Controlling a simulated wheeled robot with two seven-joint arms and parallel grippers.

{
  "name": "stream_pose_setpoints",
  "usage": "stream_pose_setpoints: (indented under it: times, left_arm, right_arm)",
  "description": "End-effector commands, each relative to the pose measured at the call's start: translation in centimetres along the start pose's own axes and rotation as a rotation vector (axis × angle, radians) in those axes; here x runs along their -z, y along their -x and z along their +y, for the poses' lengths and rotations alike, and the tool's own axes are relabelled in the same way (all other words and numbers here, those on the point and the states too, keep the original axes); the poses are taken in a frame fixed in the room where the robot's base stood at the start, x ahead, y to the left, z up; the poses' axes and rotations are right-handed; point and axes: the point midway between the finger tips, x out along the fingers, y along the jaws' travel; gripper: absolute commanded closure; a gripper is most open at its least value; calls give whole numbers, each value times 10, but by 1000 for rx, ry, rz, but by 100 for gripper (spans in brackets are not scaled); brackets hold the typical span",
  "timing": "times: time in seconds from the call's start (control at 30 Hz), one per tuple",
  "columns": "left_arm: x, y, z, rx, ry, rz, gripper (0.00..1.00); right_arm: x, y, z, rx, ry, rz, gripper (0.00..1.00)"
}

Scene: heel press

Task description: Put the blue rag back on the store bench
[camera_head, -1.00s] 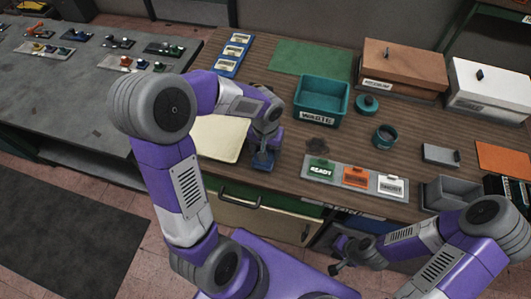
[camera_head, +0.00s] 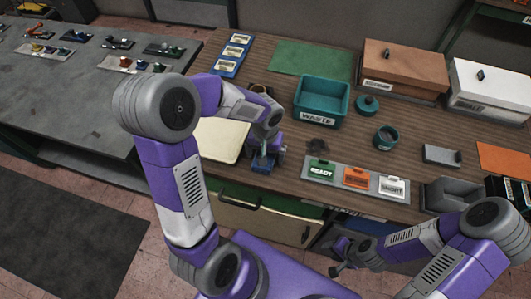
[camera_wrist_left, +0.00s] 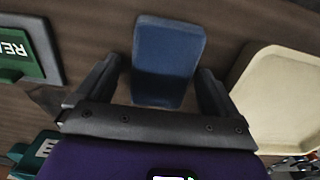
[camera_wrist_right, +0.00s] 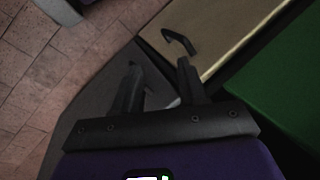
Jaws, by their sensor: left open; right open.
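The blue rag (camera_wrist_left: 168,50) is a folded pad lying on the brown wooden bench top (camera_head: 300,143), by its front edge. In the head view the rag (camera_head: 262,164) is partly hidden by my left gripper (camera_head: 265,156). In the left wrist view the left gripper (camera_wrist_left: 161,70) is open, with one finger on each side of the rag and gaps between. My right gripper (camera_head: 340,257) is open and empty in front of the wooden bench's drawers; it also shows in the right wrist view (camera_wrist_right: 157,66). No label shows which bench is the store bench.
A grey bench (camera_head: 75,100) with several small part sets stands left. Beside the rag lies a cream tray (camera_head: 222,140). A teal waste bin (camera_head: 322,100), a teal pot (camera_head: 386,137) and a strip of READY, orange and white labels (camera_head: 355,178) stand on the wooden bench.

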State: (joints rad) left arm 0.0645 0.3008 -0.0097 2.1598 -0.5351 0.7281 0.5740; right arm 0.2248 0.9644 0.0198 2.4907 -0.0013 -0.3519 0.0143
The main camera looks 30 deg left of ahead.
Motion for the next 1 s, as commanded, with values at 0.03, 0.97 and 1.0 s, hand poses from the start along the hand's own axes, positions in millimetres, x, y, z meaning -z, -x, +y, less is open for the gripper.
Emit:
stream_pose_setpoints:
  times: [0.03,0.97,1.0]
  left_arm:
    - [0,4,0,0,0,0,5]
    - [0,123,0,0,0,0,5]
    - [0,123,0,0,0,0,5]
  right_arm:
    - [0,3,-1,0,0,0,57]
    - [-1,27,-10,0,0,0,57]
    - [-1,27,-10,0,0,0,57]
